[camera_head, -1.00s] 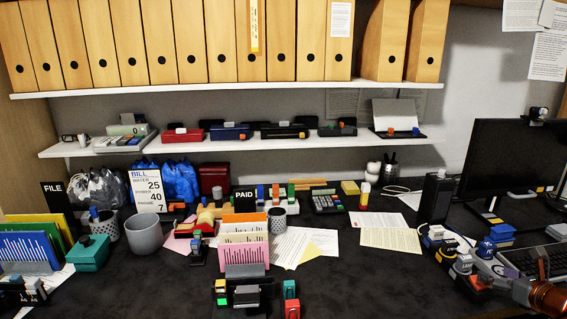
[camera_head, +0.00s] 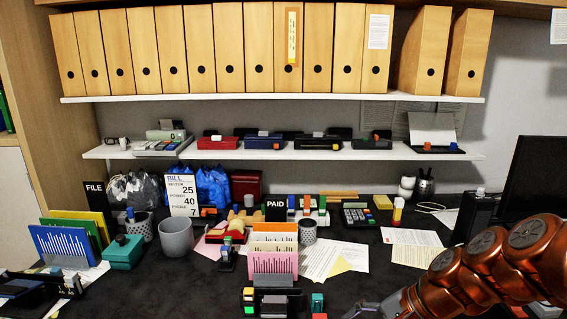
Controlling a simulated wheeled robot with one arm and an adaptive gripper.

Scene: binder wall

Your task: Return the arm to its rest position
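My copper-coloured arm reaches in from the right edge in the head view, above the front right of the desk (camera_head: 180,290). My gripper (camera_head: 362,311) shows only in part at the bottom edge, right of the pink card holder. Its fingertips are cut off by the frame, so I cannot see whether it is open or holds anything.
A grey cup (camera_head: 176,238), a pink card holder (camera_head: 272,263), a PAID sign (camera_head: 277,208) and papers (camera_head: 335,255) stand or lie on the desk. A black monitor (camera_head: 538,180) is at right. Wooden binders (camera_head: 260,50) line the upper shelf (camera_head: 270,98).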

